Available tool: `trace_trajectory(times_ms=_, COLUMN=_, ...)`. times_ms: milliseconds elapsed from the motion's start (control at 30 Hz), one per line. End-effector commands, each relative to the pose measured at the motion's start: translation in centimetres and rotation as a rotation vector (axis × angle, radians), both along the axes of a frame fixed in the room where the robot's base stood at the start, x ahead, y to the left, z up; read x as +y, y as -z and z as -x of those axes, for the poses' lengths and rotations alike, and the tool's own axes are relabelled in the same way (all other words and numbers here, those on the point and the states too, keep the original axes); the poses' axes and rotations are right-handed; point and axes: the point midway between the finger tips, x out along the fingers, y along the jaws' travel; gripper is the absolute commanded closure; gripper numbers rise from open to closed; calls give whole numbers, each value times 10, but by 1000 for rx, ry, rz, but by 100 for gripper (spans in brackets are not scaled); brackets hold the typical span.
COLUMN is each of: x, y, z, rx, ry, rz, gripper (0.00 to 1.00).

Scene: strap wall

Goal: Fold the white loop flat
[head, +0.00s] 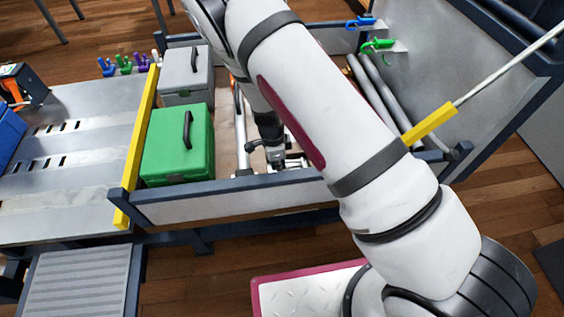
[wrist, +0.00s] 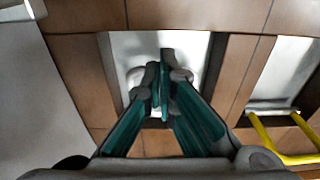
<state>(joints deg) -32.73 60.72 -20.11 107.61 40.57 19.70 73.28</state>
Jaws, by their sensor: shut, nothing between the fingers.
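My gripper (wrist: 163,80) is shut in the wrist view, its teal fingers pressed together with nothing between them. The fingertips are in front of a pale plate (wrist: 130,45) set among brown panels. Whitish rounded bits (wrist: 184,75) show beside the fingertips; they may be part of the white loop, but I cannot tell. The fingers hide the middle of the plate, and touch cannot be judged. In the head view my gripper (head: 277,160) is low inside the framed bay, partly hidden by my arm. I cannot pick out the white loop there.
A yellow loop (wrist: 287,140) stands out at the right of the wrist view. A green case (head: 165,155) and a grey case (head: 180,75) stand left of my gripper. The bay's front rail (head: 230,188) is close to it. Grey tubes (head: 375,85) lie to the right.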

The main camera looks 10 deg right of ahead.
Motion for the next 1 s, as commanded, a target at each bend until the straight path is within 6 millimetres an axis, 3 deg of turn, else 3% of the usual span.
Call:
trace_trajectory(times_ms=467, x=5, y=10, z=0, rx=0, ry=0, rz=0, gripper=100)
trace_trajectory(times_ms=1000, x=6, y=2, z=-1, rx=-1, ry=0, rz=-1, gripper=100)
